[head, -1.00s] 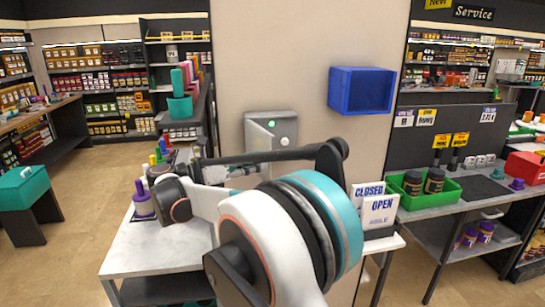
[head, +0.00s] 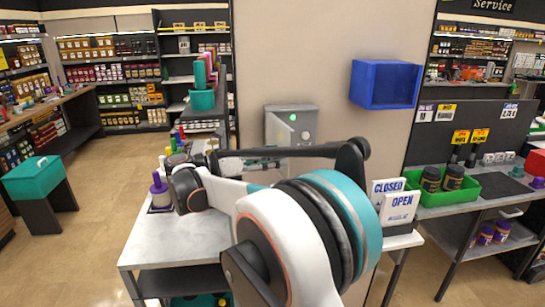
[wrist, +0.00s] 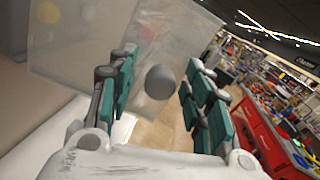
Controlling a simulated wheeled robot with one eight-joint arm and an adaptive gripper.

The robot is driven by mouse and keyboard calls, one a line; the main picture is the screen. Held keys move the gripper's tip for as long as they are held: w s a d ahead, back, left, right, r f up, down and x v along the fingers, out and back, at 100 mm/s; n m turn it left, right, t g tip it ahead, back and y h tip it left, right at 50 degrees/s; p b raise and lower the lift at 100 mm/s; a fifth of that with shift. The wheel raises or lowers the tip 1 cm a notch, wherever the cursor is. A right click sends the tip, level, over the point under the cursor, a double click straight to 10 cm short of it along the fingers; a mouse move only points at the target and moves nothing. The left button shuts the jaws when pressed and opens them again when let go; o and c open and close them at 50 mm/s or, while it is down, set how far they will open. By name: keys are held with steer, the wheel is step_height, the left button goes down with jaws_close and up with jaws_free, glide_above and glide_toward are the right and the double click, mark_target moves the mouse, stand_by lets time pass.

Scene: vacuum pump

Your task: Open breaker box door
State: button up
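The grey breaker box (head: 307,124) is on the pale wall in the head view, with a green light at its top. In the wrist view, pale see-through panels, likely the door (wrist: 75,55), fill the upper left. A round grey knob (wrist: 160,83) shows between the fingers of my gripper (wrist: 159,63). The gripper is open, with gaps on both sides of the knob. Whether the knob is at fingertip depth I cannot tell. The fingertips are hidden in the head view.
A blue open box (head: 386,84) is on the wall to the right. A table (head: 160,245) with a purple bottle (head: 160,190) stands below my arm. Closed and open signs (head: 400,207) stand at its right.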

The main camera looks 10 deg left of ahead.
steer(key=shift+a, duration=0.1)
steer(key=v, duration=1.2)
steer(key=shift+w, duration=0.1)
